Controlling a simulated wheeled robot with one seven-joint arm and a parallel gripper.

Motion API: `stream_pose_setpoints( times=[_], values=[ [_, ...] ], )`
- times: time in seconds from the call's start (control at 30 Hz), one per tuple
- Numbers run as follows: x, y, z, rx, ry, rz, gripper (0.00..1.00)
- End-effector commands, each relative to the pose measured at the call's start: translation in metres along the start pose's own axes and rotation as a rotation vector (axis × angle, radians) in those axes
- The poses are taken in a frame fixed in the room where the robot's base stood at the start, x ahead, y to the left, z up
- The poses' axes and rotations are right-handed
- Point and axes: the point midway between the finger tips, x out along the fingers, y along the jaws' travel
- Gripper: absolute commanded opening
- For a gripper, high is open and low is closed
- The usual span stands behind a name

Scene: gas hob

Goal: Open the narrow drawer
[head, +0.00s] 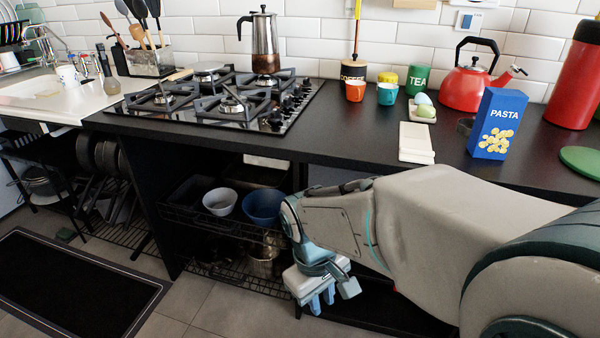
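My gripper (322,300) hangs low in front of the cabinets, below the black worktop and to the right of the wire racks. Its blue fingers point down and nothing shows between them; the gap is too small to judge. I cannot pick out the narrow drawer for certain. My arm covers much of the cabinet front right of the racks. Below the hob, an upper wire rack (190,219) holds a white bowl (220,201) and a blue bowl (263,206). A lower wire rack (215,273) holds metal pots (262,262).
The black worktop (350,125) carries the gas hob (215,95), a moka pot (265,45), a red kettle (462,88) and a blue pasta box (497,125). A dark mat (75,285) lies at left. Tiled floor (215,315) is clear between mat and gripper.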

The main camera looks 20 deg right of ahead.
Motion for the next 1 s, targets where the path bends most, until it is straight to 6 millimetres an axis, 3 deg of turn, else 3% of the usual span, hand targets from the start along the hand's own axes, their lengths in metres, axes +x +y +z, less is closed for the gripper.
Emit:
stream_pose_setpoints(
  times=[0.37, 0.6, 0.8, 1.0],
  values=[
    [-0.003, 0.044, -0.018, -0.991, -0.638, 0.146, 0.20],
    [-0.018, 0.068, -0.056, -1.536, -1.153, 0.158, 0.20],
    [-0.034, 0.070, -0.101, -1.847, -1.633, 0.118, 0.20],
    [-0.043, 0.061, -0.135, -1.968, -1.978, 0.065, 0.20]
  ],
)
